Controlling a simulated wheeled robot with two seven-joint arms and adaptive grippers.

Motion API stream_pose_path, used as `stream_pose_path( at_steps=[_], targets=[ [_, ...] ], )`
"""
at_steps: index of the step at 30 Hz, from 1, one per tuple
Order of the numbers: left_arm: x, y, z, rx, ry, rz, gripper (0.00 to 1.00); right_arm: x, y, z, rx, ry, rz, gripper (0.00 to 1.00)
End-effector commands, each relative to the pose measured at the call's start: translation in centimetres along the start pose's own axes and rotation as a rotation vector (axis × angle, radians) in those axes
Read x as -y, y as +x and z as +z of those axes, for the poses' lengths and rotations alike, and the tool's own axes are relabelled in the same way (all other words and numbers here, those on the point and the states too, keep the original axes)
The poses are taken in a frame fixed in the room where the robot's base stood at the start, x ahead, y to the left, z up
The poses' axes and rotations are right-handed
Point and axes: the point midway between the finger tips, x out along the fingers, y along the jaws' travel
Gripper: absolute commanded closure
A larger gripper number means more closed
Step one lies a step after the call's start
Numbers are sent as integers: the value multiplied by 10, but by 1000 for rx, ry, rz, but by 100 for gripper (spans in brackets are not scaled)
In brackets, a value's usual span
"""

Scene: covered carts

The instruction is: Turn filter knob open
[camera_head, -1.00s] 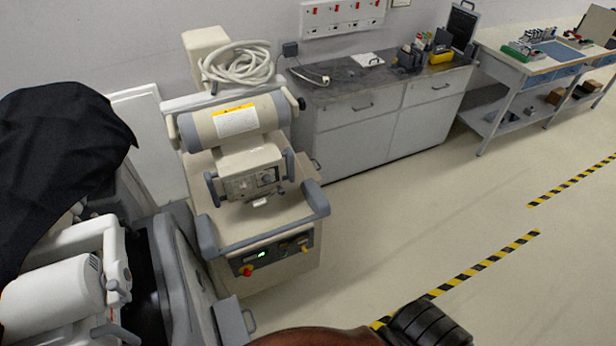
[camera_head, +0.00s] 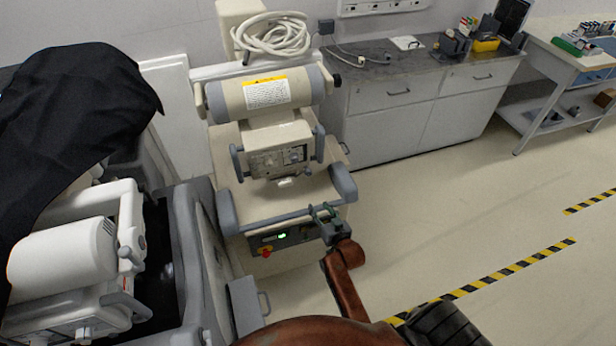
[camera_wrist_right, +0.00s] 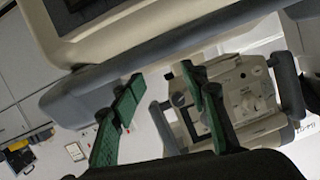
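The beige machine has a box-shaped head with a grey control panel (camera_head: 278,162). The panel carries a small screen and knobs, too small in the head view to tell apart. In the right wrist view the panel (camera_wrist_right: 247,98) shows at the right, tilted, with a pale round knob (camera_wrist_right: 249,104) on it. I cannot read its setting. My right gripper (camera_head: 322,211) is in front of the machine, below and right of the panel, near its grey front handle. Its green fingers (camera_wrist_right: 160,105) are apart in the wrist view, with nothing between them. My left gripper is out of view.
The grey front handle (camera_head: 343,183) and the lower panel with a red button (camera_head: 265,253) are close to my right gripper. A black-draped cart (camera_head: 75,125) stands at the left. A grey cabinet (camera_head: 415,125) stands behind. Open floor lies right.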

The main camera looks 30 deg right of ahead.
Motion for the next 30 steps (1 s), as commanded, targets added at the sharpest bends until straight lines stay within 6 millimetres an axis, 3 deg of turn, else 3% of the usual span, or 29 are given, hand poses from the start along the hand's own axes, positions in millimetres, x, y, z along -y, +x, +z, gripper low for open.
stream_pose_path(
  at_steps=[1, 3, 9, 16, 24, 30],
  targets=[
    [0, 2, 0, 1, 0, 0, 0, 8, 11, -27, -73, 20, -9, 62],
    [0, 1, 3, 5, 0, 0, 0, 10, 19, -43, -135, 44, -8, 62],
    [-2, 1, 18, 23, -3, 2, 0, 12, 33, -69, -262, 97, -3, 62],
    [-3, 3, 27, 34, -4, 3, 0, 12, 54, -80, -292, 108, -3, 62],
    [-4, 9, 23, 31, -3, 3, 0, 11, 94, -90, -288, 107, -2, 62],
    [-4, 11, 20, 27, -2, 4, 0, 11, 108, -94, -288, 107, -2, 62]
  ],
)
